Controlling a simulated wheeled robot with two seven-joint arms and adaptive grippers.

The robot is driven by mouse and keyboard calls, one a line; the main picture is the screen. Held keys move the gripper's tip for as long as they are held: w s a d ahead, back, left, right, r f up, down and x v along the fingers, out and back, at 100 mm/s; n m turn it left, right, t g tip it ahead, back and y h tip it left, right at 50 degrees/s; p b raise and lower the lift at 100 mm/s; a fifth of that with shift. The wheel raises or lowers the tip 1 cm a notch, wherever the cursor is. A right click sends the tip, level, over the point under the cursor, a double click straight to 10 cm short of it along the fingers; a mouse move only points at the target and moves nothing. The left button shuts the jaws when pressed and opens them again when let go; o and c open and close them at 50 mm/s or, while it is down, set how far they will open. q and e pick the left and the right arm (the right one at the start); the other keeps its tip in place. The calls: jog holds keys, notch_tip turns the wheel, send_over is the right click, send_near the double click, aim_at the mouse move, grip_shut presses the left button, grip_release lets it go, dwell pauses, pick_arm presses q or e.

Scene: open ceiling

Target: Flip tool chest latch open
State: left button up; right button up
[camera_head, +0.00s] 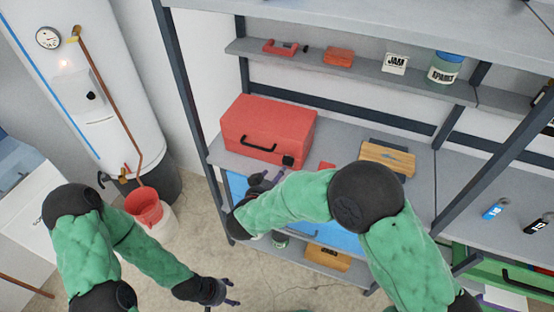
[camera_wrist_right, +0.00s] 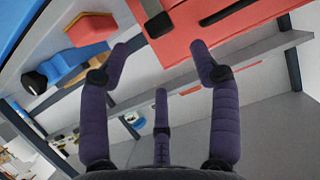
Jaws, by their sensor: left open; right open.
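The red tool chest (camera_head: 268,122) stands closed on the left end of the grey shelf, with a black handle (camera_head: 258,143) on its front. A small black latch (camera_head: 288,160) shows at its lower right front corner. In the right wrist view the chest (camera_wrist_right: 190,50) fills the top, with the black latch (camera_wrist_right: 158,24) just beyond the open fingers. My right gripper (camera_head: 268,180) is open and empty, just in front of and below the latch, apparently not touching it. It also shows in the right wrist view (camera_wrist_right: 162,62). My left gripper (camera_head: 230,293) hangs low over the floor, open and empty.
A small red object (camera_head: 327,167) and a wooden-topped item (camera_head: 388,158) lie right of the chest. A narrow upper shelf (camera_head: 350,72) holds small boxes and a jar. A dark shelf post (camera_head: 190,95) stands left of the chest. A red bucket (camera_head: 145,207) is on the left.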

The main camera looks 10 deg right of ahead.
aim_at(287, 163)
jog(key=b+x, duration=0.2)
jog(key=x, duration=0.8)
jog(key=shift+w+d+f+b, duration=0.2)
jog(key=shift+d+b, duration=0.05)
jog(key=shift+b, duration=0.15)
jog(key=shift+s, duration=0.1)
grip_shut()
